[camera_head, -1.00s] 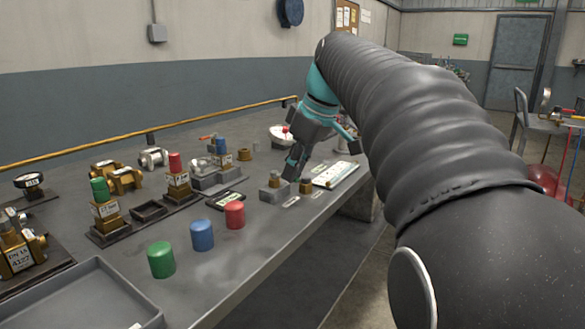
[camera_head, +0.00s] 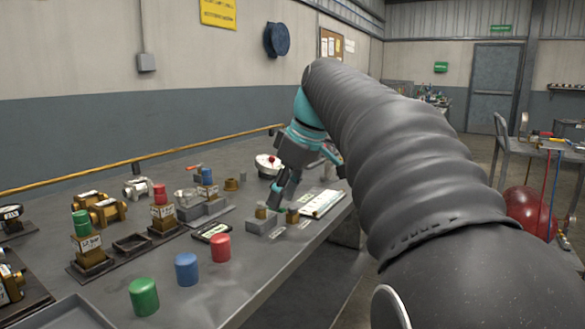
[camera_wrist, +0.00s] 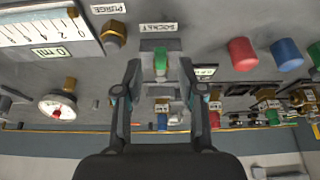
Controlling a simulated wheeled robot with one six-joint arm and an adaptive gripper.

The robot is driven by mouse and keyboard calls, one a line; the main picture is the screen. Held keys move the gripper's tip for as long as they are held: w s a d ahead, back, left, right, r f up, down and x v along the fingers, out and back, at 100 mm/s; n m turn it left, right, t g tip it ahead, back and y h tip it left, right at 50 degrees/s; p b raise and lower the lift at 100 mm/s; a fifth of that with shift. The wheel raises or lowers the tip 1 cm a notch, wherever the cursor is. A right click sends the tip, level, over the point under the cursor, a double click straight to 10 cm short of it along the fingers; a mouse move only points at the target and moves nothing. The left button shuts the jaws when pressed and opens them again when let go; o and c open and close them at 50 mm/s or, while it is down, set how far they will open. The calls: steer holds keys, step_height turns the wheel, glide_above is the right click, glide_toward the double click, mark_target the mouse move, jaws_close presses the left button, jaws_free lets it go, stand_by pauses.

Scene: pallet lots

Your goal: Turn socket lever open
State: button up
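The socket (camera_head: 262,221) is a small grey block with a brass top near the bench's front edge. My gripper (camera_wrist: 160,70) is open, with one finger on each side of the green lever and gaps between.
The brass purge fitting (camera_wrist: 114,36) stands close beside the socket, with a white gauge panel (camera_wrist: 42,30) beyond it. Red (camera_head: 221,248), blue (camera_head: 187,268) and green (camera_head: 144,296) caps stand nearby. A dial gauge (camera_head: 268,165) and valve assemblies (camera_head: 88,245) sit farther back and left.

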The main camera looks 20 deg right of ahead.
steer(key=v, duration=1)
steer(key=shift+r, duration=0.35)
steer(key=shift+s, duration=0.2)
